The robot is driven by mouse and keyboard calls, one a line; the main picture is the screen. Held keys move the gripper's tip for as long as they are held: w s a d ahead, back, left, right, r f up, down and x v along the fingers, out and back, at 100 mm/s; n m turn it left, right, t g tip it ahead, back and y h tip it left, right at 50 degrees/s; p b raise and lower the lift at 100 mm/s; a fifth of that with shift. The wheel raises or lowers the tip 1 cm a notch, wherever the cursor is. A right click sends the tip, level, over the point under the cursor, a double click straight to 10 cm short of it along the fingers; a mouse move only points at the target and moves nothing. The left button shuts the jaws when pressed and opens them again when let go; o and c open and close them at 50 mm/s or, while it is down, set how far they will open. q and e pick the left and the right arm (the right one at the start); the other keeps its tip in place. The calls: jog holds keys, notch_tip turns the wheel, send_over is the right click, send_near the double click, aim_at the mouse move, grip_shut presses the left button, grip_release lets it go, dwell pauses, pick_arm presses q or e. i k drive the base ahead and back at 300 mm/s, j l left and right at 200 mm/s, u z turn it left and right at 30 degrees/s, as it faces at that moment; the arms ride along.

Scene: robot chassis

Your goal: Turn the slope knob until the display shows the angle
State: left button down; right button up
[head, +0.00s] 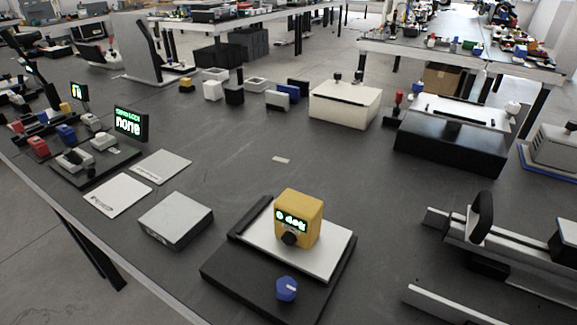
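A yellow block (312,216) stands on a white plate (335,246), which lies on a black base (228,271) at the lower middle of the head view. A small display (291,219) with green-white text on the block's front appears to read "0 deg". A round black knob (290,239) sits just below the display. A blue knob (286,289) with a pale mark sits on the front part of the black base. No label shows which of them is the slope knob. The white plate looks flat on the base. Neither of my grippers is in view.
A grey box (176,219) and flat pale plates (118,195) lie to the left. A display reading "none" (130,124) stands behind them. A metal rail device (490,235) is at the right, with a black-and-white unit (450,145) behind. The tabletop behind the yellow block is mostly clear.

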aim_at(286, 287)
jog(key=i+l+u, duration=0.1)
jog(key=l, duration=0.35)
jog(key=i+l+u, duration=0.15)
jog(key=l, duration=0.3)
jog(key=l+u, duration=0.1)
jog(key=l, duration=0.4)
